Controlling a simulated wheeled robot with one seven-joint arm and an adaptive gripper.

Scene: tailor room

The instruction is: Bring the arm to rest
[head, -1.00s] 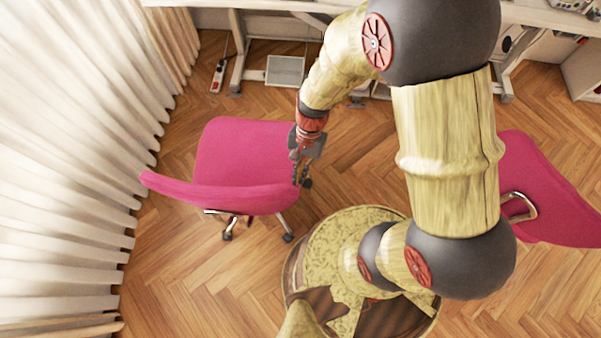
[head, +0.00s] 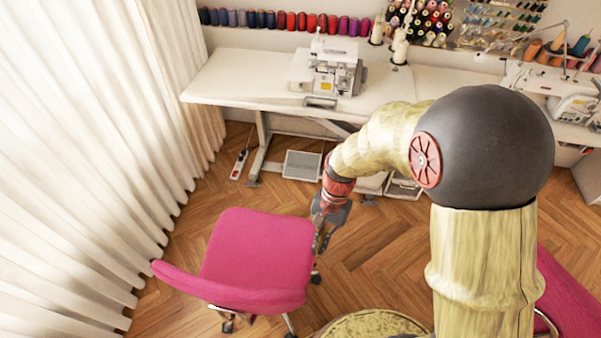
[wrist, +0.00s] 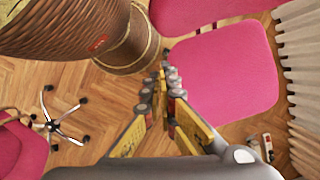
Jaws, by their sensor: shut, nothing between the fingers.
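My gripper (head: 322,236) hangs from my bent arm in the head view, pointing down, just right of the pink chair (head: 258,250). I cannot tell whether it touches the chair. In the wrist view my gripper's fingers (wrist: 165,78) come together at their tips with nothing held between them. The chair's pink seat (wrist: 222,75) lies right of the fingers in that view.
A white table (head: 235,82) with a serger (head: 328,68) stands at the back, with thread spools behind it. White curtains (head: 90,130) line the left. A second pink chair (head: 572,305) is at lower right. A power strip (head: 239,165) lies on the wooden floor.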

